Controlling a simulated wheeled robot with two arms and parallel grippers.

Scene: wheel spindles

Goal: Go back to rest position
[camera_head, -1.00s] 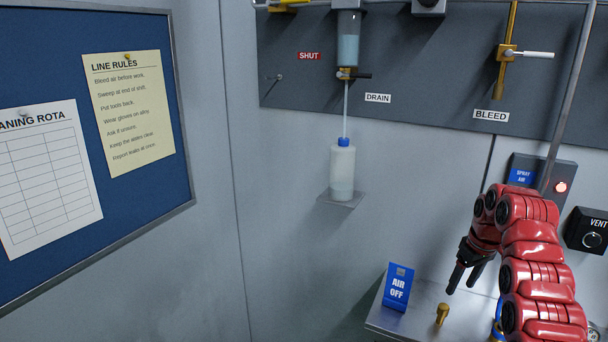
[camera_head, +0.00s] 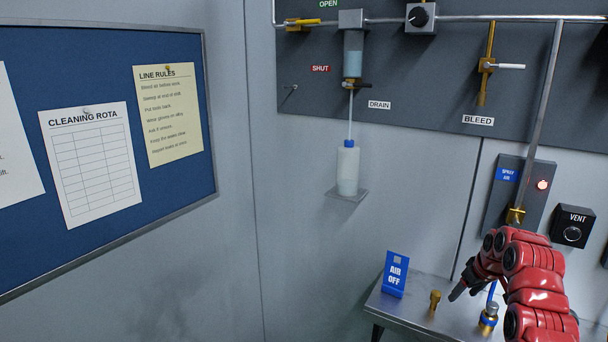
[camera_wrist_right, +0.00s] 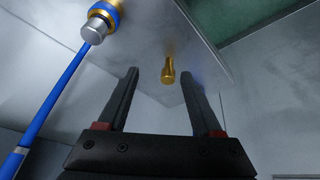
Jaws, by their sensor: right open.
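My right gripper (camera_head: 461,290) has black fingers on a red arm that comes in at the lower right of the head view. It is above the metal bench (camera_head: 402,306) and holds nothing. In the right wrist view its two fingers (camera_wrist_right: 158,88) stand apart with only free space between them. A small brass peg (camera_wrist_right: 168,70) shows beyond the fingertips there. My left gripper is in neither view.
On the bench stand a blue AIR OFF sign (camera_head: 396,276), the brass peg (camera_head: 435,300) and a brass and silver fitting (camera_head: 489,319) with a blue hose. A white bottle (camera_head: 348,170) stands on a small wall shelf. The grey panel (camera_head: 400,72) carries pipes and valves.

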